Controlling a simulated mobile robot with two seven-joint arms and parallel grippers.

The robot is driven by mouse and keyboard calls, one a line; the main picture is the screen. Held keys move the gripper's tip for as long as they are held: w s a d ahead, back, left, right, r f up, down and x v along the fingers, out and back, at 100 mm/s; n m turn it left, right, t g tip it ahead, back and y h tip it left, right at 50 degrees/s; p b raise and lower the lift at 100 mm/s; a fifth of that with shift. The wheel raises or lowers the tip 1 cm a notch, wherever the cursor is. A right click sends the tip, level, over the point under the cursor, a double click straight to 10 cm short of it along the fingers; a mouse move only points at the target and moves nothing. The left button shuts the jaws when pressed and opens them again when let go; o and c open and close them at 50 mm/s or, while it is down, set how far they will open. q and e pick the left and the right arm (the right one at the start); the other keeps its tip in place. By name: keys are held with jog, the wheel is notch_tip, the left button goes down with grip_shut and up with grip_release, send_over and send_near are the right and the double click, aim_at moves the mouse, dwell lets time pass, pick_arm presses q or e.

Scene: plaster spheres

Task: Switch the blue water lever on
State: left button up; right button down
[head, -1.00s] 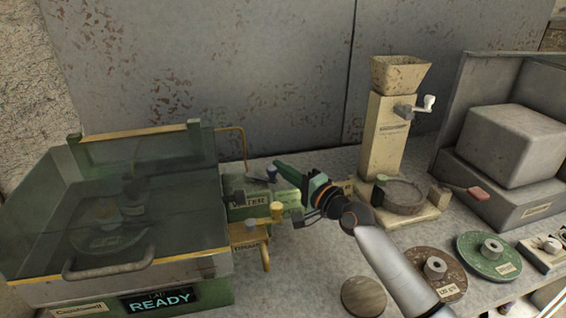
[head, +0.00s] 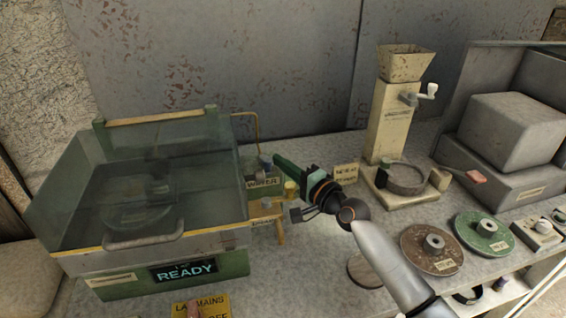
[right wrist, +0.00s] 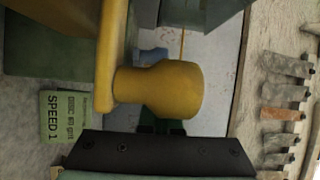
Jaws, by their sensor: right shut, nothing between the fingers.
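The small blue water lever (head: 265,161) is on the right side of the machine, above a plate marked WATER (head: 262,182). My right gripper (head: 279,160) is shut and empty, with its green fingertips close beside the blue lever; I cannot tell whether they touch. In the right wrist view a bit of blue (right wrist: 152,55) shows behind a large yellow knob (right wrist: 165,90), which hides most of it. The dark fingers (right wrist: 162,127) show below the knob. My left gripper is not in view.
The clear-walled machine (head: 150,242) with a READY display stands at left. The yellow knob (head: 291,187) sits near my right gripper. A hand-cranked grinder (head: 388,125) stands at right, with discs (head: 432,250) in front. A LAP MAINS plate (head: 212,304) is at the bottom.

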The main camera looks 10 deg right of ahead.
jog(key=shift+s+a, duration=0.1)
jog(key=shift+a, duration=0.2)
jog(key=shift+a+f, duration=0.15)
jog(key=shift+a, duration=0.05)
jog(key=shift+s, duration=0.15)
jog(key=v, duration=1.2)
jog(key=shift+d+b, duration=0.45)
jog(key=shift+s, duration=0.1)
